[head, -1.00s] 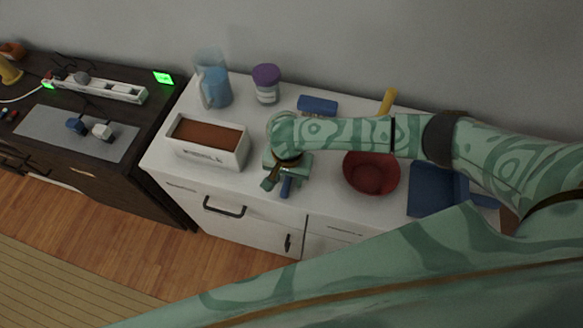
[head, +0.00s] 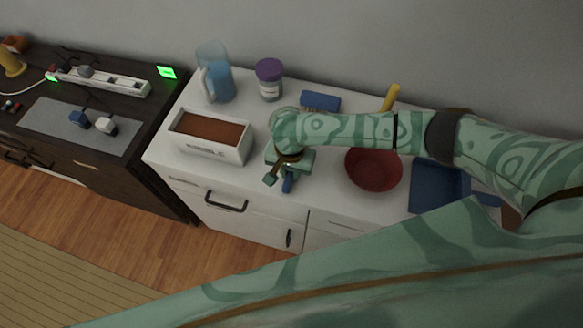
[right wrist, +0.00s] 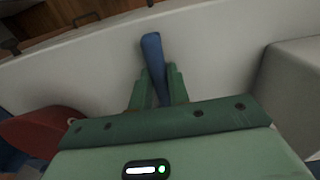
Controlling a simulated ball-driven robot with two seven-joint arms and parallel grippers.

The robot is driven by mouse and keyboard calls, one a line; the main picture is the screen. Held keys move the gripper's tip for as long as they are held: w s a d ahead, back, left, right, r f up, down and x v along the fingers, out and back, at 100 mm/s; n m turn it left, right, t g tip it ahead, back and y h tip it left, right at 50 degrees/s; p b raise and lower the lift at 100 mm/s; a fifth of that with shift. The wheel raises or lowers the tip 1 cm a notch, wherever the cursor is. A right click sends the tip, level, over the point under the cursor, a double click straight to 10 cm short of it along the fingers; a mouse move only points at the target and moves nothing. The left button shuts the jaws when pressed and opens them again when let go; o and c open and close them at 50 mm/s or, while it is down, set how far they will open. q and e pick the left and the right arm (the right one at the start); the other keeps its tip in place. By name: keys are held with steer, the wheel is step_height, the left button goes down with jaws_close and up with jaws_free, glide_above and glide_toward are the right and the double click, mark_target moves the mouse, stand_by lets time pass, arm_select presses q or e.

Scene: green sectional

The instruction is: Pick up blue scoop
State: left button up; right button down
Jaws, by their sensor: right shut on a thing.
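The blue scoop (right wrist: 152,48) shows in the right wrist view as a blue handle between my right gripper's (right wrist: 160,82) two green fingers, which are shut on it. The handle sticks out past the fingertips; the rest of the scoop is hidden by the gripper. In the head view, a bit of the blue handle (head: 288,184) shows below my right gripper (head: 280,176), near the front edge of the white cabinet top. I cannot tell whether the scoop touches the top. My left gripper is not in view.
On the white cabinet (head: 330,180) a brown-filled white box (head: 212,148) stands left of the gripper and a red bowl (head: 373,170) right of it. A blue pitcher (head: 217,80), a purple-lidded jar (head: 269,80) and a blue tray (head: 437,188) are also there.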

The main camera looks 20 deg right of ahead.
steer(key=shift+b, duration=0.3)
steer(key=shift+r, duration=0.2)
steer(key=r+p, duration=0.2)
steer(key=r, duration=0.1)
steer(key=r+p, duration=0.1)
steer(key=r, duration=0.1)
steer(key=shift+s+a, duration=0.15)
steer(key=shift+s, duration=0.1)
steer(key=s+a+r+p, duration=0.2)
steer(key=s+r+p, duration=0.2)
steer(key=s, duration=0.2)
steer(key=s+a+r+p, duration=0.2)
steer(key=s+r+p, duration=0.1)
steer(key=s, duration=0.3)
steer(key=shift+s+a+r+p, duration=0.25)
steer(key=shift+s+r+p, duration=0.15)
steer(key=shift+r, duration=0.1)
steer(key=shift+w, duration=0.1)
